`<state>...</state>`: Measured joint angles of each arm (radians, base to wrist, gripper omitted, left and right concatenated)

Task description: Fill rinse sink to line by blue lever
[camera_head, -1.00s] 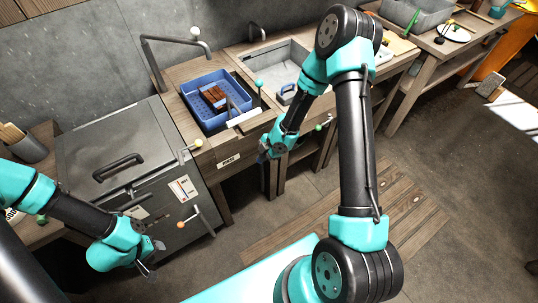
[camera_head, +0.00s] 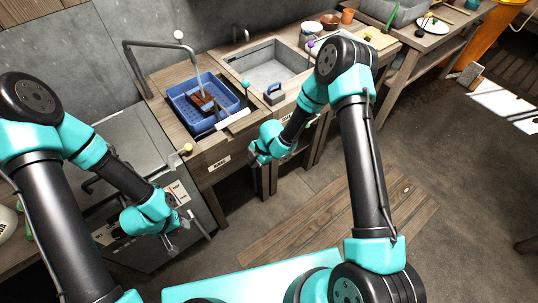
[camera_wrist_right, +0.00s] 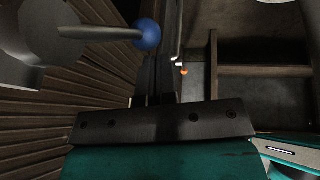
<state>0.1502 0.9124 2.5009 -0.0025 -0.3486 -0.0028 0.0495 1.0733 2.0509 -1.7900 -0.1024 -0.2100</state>
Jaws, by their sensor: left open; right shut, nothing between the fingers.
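A blue ball-ended lever (camera_wrist_right: 147,34) shows in the right wrist view, just beyond my right fingertips; a clear gap or contact cannot be told. My right gripper (camera_head: 256,161) is shut and empty, in front of the sink counter; its closed fingers show in the wrist view (camera_wrist_right: 156,78). The left sink holds a blue basket (camera_head: 218,87) with brown pieces inside. The grey sink (camera_head: 270,70) to its right looks empty; no fill line can be made out. A label (camera_head: 219,163) on the counter front is too small to read surely. My left gripper (camera_head: 177,250) is open and empty, low at the left.
A bent tap pipe (camera_head: 150,45) stands behind the left sink. Ball-ended levers stick out: yellow (camera_head: 188,148), teal (camera_head: 246,84) and purple (camera_head: 310,44). A grey handled block (camera_head: 274,95) sits at the grey sink's front.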

